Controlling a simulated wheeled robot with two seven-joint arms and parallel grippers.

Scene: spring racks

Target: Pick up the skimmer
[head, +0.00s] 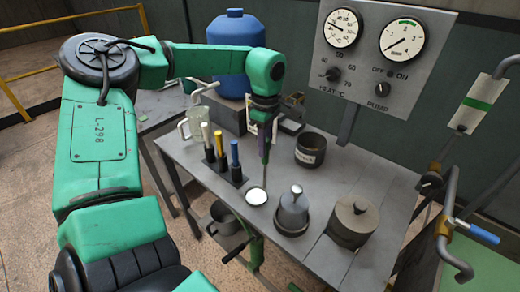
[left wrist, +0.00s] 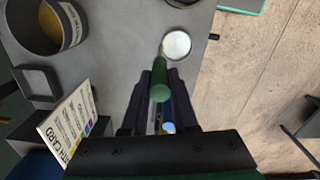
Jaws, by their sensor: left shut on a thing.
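The skimmer has a green handle (left wrist: 160,92) and a thin shaft. Its pale round head (head: 257,196) also shows in the left wrist view (left wrist: 176,44). My left gripper (head: 265,128) is shut on the skimmer's handle and points down over the middle of the table. The skimmer hangs upright below it, with its head low near the table's front edge. Whether the head touches the table I cannot tell. My right gripper is not in view.
Dark holders with white, yellow and blue handles (head: 235,152) stand just left of the skimmer. A grey bell-shaped lidded vessel (head: 292,214) and a lidded pot (head: 353,222) stand to its right. A dark open pot (head: 310,150) stands behind. A gauge panel (head: 378,50) rises at the back.

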